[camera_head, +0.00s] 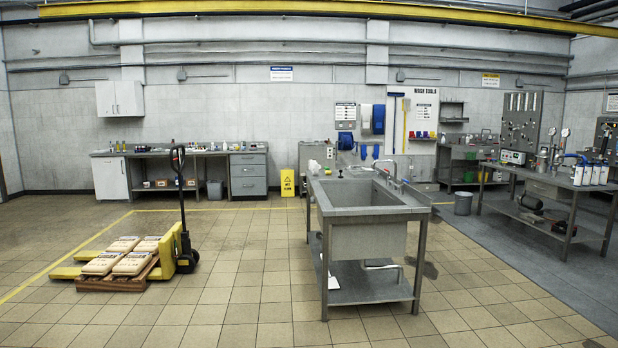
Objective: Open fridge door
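I see no thing that I can clearly tell is a fridge. The nearest in looks is a low white cupboard (110,178) at the left end of the back bench, with a shut front; I cannot tell whether it is a fridge. A white two-door wall cabinet (120,98) hangs above it, shut. A grey unit (315,155) behind the sink is partly hidden. Neither of my grippers is in view.
A steel sink table (362,214) stands in the middle. A yellow pallet jack (183,245) with sacks (130,263) on a pallet is at the left. A yellow floor sign (287,183) stands behind. Workbenches (555,187) line the right. Tiled floor at front left is clear.

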